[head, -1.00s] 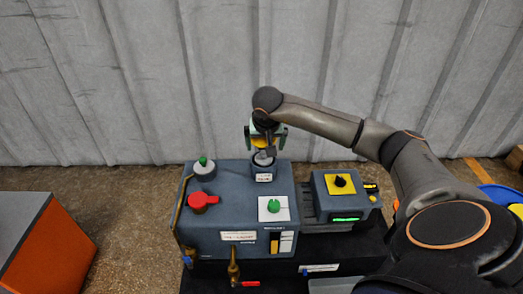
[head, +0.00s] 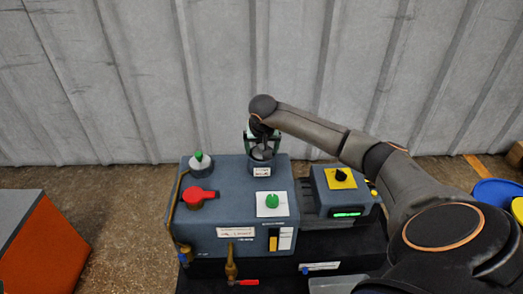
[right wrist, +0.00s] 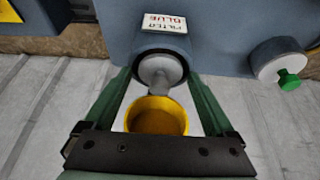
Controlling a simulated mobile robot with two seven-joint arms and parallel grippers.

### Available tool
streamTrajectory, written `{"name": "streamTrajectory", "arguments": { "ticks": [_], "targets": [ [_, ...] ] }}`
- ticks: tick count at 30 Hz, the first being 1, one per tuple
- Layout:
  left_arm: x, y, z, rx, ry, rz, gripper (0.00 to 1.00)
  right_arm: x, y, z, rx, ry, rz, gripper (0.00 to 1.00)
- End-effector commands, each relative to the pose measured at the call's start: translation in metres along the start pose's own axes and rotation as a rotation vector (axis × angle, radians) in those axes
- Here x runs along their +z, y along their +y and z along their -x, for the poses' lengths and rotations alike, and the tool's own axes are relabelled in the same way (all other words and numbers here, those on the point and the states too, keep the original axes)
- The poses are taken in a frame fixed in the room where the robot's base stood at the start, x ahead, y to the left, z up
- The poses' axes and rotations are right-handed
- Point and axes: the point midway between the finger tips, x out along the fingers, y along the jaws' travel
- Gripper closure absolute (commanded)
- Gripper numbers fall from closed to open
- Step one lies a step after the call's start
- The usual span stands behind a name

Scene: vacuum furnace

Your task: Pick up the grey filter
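A grey rounded piece that looks like the filter (right wrist: 160,72) sits in the round socket at the back of the blue-grey machine (head: 210,225), also seen in the head view (head: 262,153). A label reading "BLUE FILTER" is beside the socket. A yellow cup-shaped part (right wrist: 157,117) is in line with the grey piece, between my fingers; I cannot tell if they are joined. My right gripper (head: 262,143) points down over the socket. In the right wrist view its green fingers (right wrist: 157,80) are open, with gaps on both sides of the grey piece. My left gripper is out of view.
The machine top carries a red handle (head: 198,196), a green knob (head: 271,200) and a green-tipped knob (head: 200,161). A smaller unit (head: 341,190) with a yellow dial stands to the right. An orange box (head: 45,245) is at the left. A corrugated wall is behind.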

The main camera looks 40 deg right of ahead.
Motion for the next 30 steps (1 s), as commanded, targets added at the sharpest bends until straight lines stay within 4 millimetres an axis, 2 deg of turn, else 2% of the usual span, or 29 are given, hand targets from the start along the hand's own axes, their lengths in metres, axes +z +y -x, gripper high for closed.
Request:
{"name": "streamTrajectory", "arguments": {
  "ticks": [2,23,30],
  "targets": [
    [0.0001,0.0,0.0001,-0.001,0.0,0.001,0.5,0.0001,0.0001,0.0001,0.0,0.0,0.0,0.2],
    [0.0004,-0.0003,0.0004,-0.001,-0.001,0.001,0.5,0.0001,0.0002,0.0001,0.001,0.0,0.0,0.99],
    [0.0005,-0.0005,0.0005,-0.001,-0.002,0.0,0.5,-0.0002,0.0001,0.0003,0.0,0.001,0.0,1.0]
  ]
}}
